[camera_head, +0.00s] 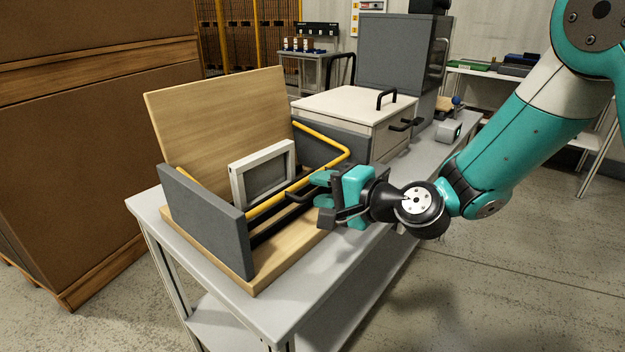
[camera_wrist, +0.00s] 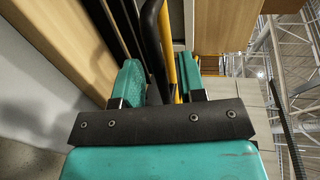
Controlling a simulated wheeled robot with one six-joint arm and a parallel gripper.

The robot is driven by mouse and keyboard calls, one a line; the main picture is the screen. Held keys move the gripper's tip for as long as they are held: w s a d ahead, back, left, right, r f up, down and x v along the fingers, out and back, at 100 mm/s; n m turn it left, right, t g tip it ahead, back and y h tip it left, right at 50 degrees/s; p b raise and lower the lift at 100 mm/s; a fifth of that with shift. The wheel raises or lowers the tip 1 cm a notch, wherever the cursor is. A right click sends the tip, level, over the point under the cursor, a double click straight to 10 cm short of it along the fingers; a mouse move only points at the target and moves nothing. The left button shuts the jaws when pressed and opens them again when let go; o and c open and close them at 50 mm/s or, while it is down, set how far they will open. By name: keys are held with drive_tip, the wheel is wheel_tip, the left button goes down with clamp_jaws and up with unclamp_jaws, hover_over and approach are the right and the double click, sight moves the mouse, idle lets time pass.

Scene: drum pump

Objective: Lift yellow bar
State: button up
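The yellow bar (camera_head: 320,137) is a bent, U-shaped bar on the wooden-based fixture. One arm runs along the fixture's back right side, and its long front run passes the grey frame. My gripper (camera_head: 317,188) is at the front right of the fixture, close to that front run. In the wrist view the teal fingers of my gripper (camera_wrist: 161,80) are apart. The yellow bar (camera_wrist: 171,55) and a black handle (camera_wrist: 153,45) show between them or just beyond. I cannot tell whether either finger touches the bar.
The fixture has dark grey end plates (camera_head: 205,222) and a tall wooden back panel (camera_head: 220,120). A white box with black handles (camera_head: 350,110) stands behind it on the grey table (camera_head: 285,318). A large brown crate (camera_head: 70,150) is at left. Floor at right is clear.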

drive_tip(key=shift+x, duration=1.4)
drive_tip(key=shift+f, duration=0.1)
clamp_jaws()
drive_tip(key=shift+p, duration=0.4)
drive_tip(key=shift+s+d+r+p, duration=0.1)
drive_tip(key=shift+r+p, duration=0.2)
drive_tip(key=shift+p, duration=0.25)
